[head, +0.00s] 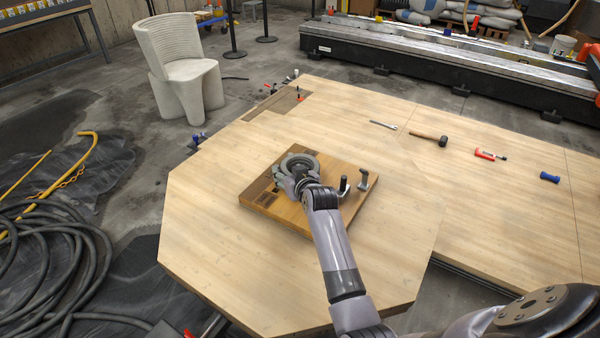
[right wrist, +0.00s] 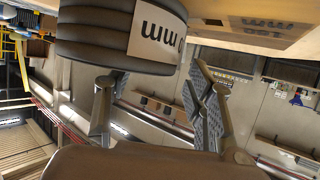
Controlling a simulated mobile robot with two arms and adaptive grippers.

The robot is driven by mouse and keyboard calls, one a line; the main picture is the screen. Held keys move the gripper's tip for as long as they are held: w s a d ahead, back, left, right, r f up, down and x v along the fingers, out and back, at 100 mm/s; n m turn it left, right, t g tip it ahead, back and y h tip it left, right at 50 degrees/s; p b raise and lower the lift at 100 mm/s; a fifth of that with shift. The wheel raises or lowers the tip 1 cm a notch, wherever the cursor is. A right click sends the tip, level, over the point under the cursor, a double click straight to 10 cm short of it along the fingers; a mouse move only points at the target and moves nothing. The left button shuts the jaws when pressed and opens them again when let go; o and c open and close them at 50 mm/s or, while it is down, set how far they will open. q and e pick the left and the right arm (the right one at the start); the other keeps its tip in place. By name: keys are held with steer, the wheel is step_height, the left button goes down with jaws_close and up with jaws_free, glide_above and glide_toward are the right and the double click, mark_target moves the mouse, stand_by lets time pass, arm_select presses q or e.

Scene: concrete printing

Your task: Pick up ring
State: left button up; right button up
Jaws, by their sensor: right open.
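The grey ring (head: 312,160) lies on a wooden board (head: 345,165) on the large table. My right gripper (head: 290,184) is at the ring's near left side, with its fingers partly hidden by my wrist. In the right wrist view the ring (right wrist: 85,35) is a large dark curved body with a pale label. The open fingers of my right gripper (right wrist: 153,82) stand apart at the ring's edge; I cannot tell whether they touch it. My left gripper is not in view.
Two dark upright pegs (head: 364,179) stand on the board right of my wrist. A wrench (head: 383,125), hammer (head: 430,138), red clamp (head: 485,154) and blue tool (head: 549,177) lie farther right on the table (head: 215,210).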

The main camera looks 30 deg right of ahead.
steer(key=shift+x, duration=1)
steer(key=shift+r, duration=0.1)
steer(key=shift+c, duration=0.5)
steer(key=shift+s, duration=0.1)
steer(key=c, duration=1.1)
steer(key=shift+f, duration=0.25)
steer(key=shift+r, duration=0.2)
